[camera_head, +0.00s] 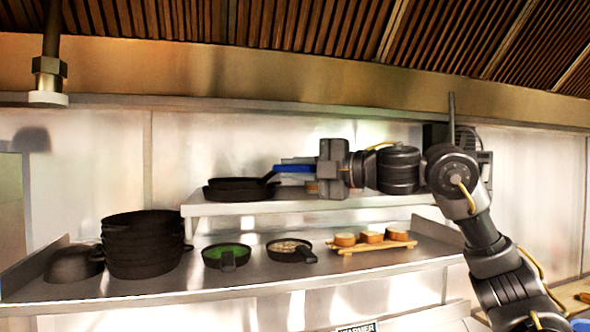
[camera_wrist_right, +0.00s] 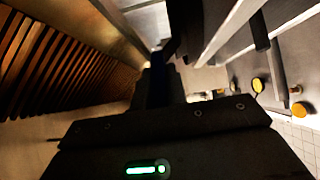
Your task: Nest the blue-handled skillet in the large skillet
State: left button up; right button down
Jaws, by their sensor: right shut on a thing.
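The blue-handled skillet (camera_head: 238,183) is dark and shows over the large skillet (camera_head: 232,196) on the raised shelf in the head view. The two overlap closely; I cannot tell whether the upper one rests inside or hovers just above. Its blue handle (camera_head: 290,168) points right, into my right gripper (camera_head: 308,170), which is shut on it. The gripper comes in from the right, above the shelf. In the right wrist view the dark gripper body fills the middle and the skillet is hard to make out. My left gripper is not in view.
On the lower counter stand stacked dark pots (camera_head: 145,245), a small pan with green contents (camera_head: 228,256), another filled pan (camera_head: 291,250) and a board with bread pieces (camera_head: 362,245). A hood hangs above.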

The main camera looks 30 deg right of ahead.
jog(key=c, duration=1.3)
grip_release()
jog(key=shift+f, duration=0.1)
jog(key=shift+s+d, duration=0.15)
jog(key=b+v, duration=0.4)
jog(key=v, duration=0.6)
jog(key=shift+s+d, duration=0.1)
jog(key=shift+s, duration=0.1)
